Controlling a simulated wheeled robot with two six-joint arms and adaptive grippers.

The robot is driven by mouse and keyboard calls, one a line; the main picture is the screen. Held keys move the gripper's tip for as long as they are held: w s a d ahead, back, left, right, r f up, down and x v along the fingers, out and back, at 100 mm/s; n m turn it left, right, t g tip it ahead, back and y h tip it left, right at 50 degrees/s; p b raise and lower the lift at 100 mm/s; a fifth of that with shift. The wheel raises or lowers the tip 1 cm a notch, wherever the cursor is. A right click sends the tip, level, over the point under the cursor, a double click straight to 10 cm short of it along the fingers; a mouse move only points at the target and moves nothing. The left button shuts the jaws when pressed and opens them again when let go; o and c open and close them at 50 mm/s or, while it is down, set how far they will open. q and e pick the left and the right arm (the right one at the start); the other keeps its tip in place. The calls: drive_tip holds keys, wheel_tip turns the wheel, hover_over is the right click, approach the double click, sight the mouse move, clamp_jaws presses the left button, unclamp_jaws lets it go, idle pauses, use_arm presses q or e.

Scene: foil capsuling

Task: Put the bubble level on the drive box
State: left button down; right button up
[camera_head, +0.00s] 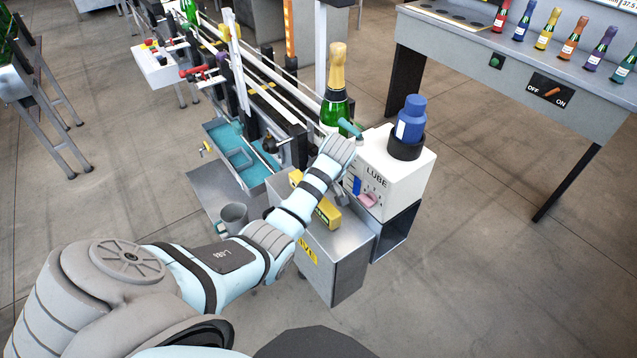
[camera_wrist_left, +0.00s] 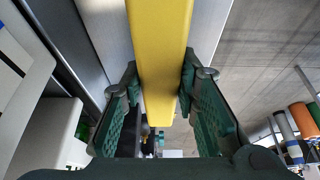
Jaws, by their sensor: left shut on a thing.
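The yellow bubble level (camera_head: 328,214) is at the top of the grey drive box (camera_head: 350,245), partly hidden behind my left forearm in the head view. In the left wrist view the level (camera_wrist_left: 161,45) runs between the two dark green fingers of my left gripper (camera_wrist_left: 160,82), which is shut on it. Grey metal shows on both sides of the level there. I cannot tell whether the level touches the box top or hangs just above it. My right gripper is not in view.
A white LUBE box (camera_head: 412,170) stands right beside the drive box, with a blue bottle (camera_head: 411,118) in a black holder on top. A green bottle with gold foil (camera_head: 335,90) stands behind. A grey mug (camera_head: 234,216) is on the left. Open floor lies to the right.

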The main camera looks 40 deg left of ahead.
use_arm(q)
drive_tip(key=shift+f+p, duration=0.2)
drive_tip(key=shift+p, duration=0.1)
drive_tip(key=c, duration=1.2)
unclamp_jaws()
drive_tip(key=shift+w+f, duration=0.1)
drive_tip(key=shift+c, duration=0.2)
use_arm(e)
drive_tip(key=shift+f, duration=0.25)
use_arm(q)
drive_tip(key=p+v, duration=0.1)
drive_tip(key=v, duration=0.8)
drive_tip(key=p+v, duration=0.2)
drive_tip(key=v, duration=0.1)
drive_tip(key=shift+p, duration=0.35)
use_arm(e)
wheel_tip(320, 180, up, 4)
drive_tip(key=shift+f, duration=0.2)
